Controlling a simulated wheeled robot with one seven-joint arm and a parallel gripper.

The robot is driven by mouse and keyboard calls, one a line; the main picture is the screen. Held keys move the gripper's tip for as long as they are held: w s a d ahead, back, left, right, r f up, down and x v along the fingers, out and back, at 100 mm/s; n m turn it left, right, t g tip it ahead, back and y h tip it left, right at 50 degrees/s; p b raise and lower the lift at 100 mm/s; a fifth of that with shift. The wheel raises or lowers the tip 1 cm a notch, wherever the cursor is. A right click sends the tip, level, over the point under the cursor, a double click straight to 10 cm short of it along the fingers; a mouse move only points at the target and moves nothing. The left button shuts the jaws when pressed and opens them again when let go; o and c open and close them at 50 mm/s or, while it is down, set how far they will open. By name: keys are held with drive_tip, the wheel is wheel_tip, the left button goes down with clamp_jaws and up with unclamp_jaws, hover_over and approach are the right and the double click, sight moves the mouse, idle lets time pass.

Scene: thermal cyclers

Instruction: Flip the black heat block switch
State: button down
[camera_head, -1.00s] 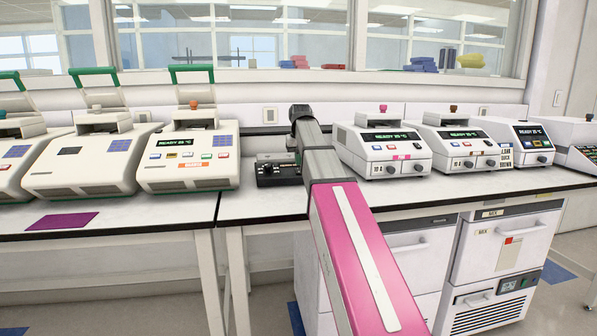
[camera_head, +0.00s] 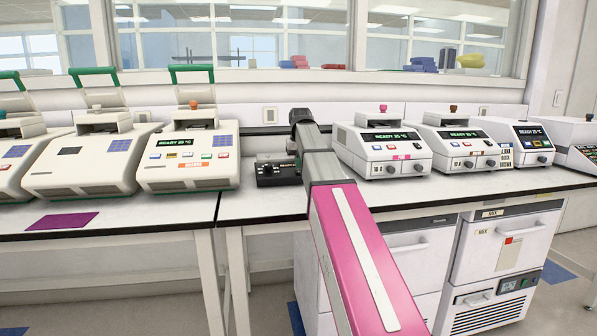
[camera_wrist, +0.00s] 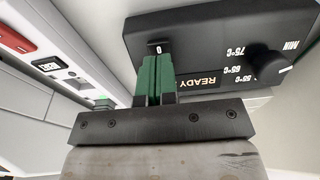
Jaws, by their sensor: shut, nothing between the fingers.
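The black heat block (camera_head: 274,174) stands on the bench, partly behind my arm in the head view. In the wrist view its black front (camera_wrist: 205,35) appears upside down, with a READY label, temperature marks and a round knob (camera_wrist: 268,66). A small black switch (camera_wrist: 160,48) marked 0 sits at the panel's lower left there. My gripper (camera_wrist: 155,62) has green fingers, shut together and empty. Their tips are right at the switch; I cannot tell whether they touch it. In the head view my gripper is hidden by my arm.
A white thermal cycler (camera_head: 380,150) stands close to the right of the block, and another cycler (camera_head: 188,160) with a raised green handle stands to its left. A purple mat (camera_head: 63,220) lies on the left bench. The bench (camera_head: 250,205) in front of the block is clear.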

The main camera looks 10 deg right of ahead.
sight(299, 172)
drive_tip(key=shift+f, duration=0.7)
idle(0.5)
drive_tip(key=shift+r, duration=3.5)
